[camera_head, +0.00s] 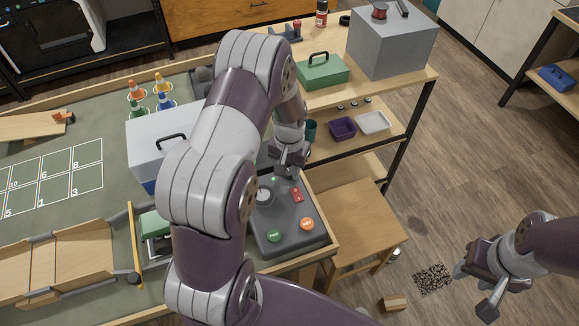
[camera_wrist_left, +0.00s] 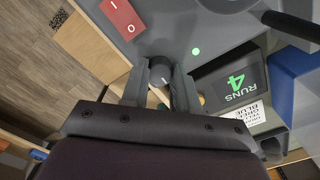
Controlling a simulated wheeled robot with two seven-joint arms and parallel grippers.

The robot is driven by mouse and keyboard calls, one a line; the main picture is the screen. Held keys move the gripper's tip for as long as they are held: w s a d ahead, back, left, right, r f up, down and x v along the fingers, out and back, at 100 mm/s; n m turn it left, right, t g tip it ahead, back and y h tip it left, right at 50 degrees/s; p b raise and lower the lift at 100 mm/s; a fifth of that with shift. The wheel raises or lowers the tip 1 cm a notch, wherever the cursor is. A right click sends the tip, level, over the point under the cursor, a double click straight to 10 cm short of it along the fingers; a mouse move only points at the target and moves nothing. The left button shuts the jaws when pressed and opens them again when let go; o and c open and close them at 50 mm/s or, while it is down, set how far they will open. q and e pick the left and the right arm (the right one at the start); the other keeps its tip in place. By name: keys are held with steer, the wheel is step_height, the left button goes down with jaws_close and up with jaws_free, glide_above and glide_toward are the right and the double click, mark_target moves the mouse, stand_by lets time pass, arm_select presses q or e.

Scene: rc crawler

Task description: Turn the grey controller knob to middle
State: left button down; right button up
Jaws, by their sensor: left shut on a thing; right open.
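The grey controller (camera_head: 280,243) is a box with a green button (camera_head: 275,236), an orange button (camera_head: 306,224) and a red switch (camera_head: 297,195). My left gripper (camera_head: 287,166) is at its far end and hides the knob in the head view. In the left wrist view, the grey knob (camera_wrist_left: 161,76) with a white pointer line sits between the two fingers of my left gripper (camera_wrist_left: 159,80), which is shut on it. The red switch (camera_wrist_left: 123,18) and a lit green lamp (camera_wrist_left: 196,51) show beside it. My right gripper (camera_head: 478,283) is open and empty above the floor at right.
A display reading "RUNS 4" (camera_wrist_left: 233,84) stands beside the controller. A white box with a black handle (camera_head: 160,133) is left of my left arm. A wooden stool (camera_head: 358,221) stands right of the table. A shelf holds a green toolbox (camera_head: 322,72) behind.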

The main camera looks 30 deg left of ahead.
mark_target(289, 171)
arm_select(q)
steer(key=shift+w+r, duration=0.15)
steer(key=shift+r, duration=0.05)
steer(key=c, duration=1.1)
jaws_free()
steer(key=shift+c, duration=0.2)
steer(key=o, duration=0.3)
steer(key=shift+s, duration=0.2)
step_height(289, 171, up, 13)
steer(key=shift+f, duration=0.15)
